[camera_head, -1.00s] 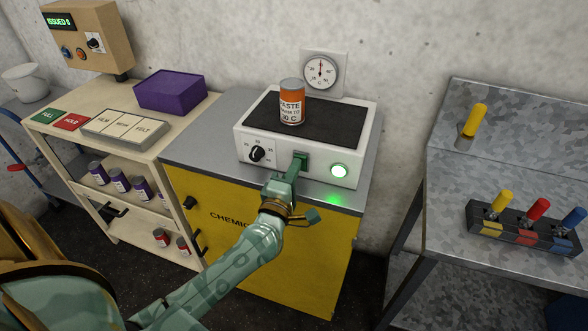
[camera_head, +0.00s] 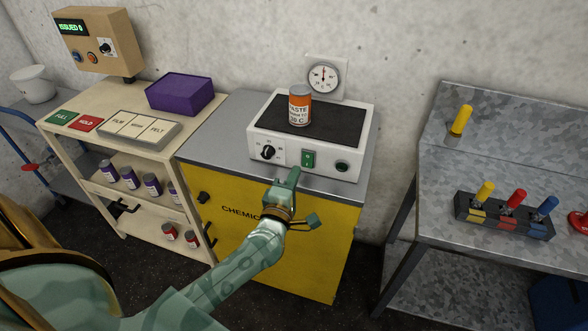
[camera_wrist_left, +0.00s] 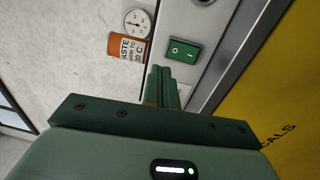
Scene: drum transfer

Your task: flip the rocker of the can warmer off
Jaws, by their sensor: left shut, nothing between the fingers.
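The can warmer (camera_head: 339,168) is a white box with a dark top plate, standing on the grey top of a yellow cabinet. Its green rocker (camera_head: 308,158) is on the front face, between a black dial (camera_head: 268,152) and a round lamp (camera_head: 342,166), which is dark green and unlit. An orange and white paste can (camera_head: 300,106) stands on the plate. My left gripper (camera_head: 294,172) is shut and empty, just in front of and below the rocker, apart from it. The rocker also shows in the left wrist view (camera_wrist_left: 182,51), beyond the shut fingers (camera_wrist_left: 160,80). My right gripper is not in view.
A gauge (camera_head: 323,77) hangs on the wall behind. At left, a shelf unit holds a purple box (camera_head: 180,93) and labelled tiles. At right, a metal bench (camera_head: 440,205) bears several coloured-handled screwdriver-like tools in a rack (camera_head: 505,218). The counter beside the warmer is clear.

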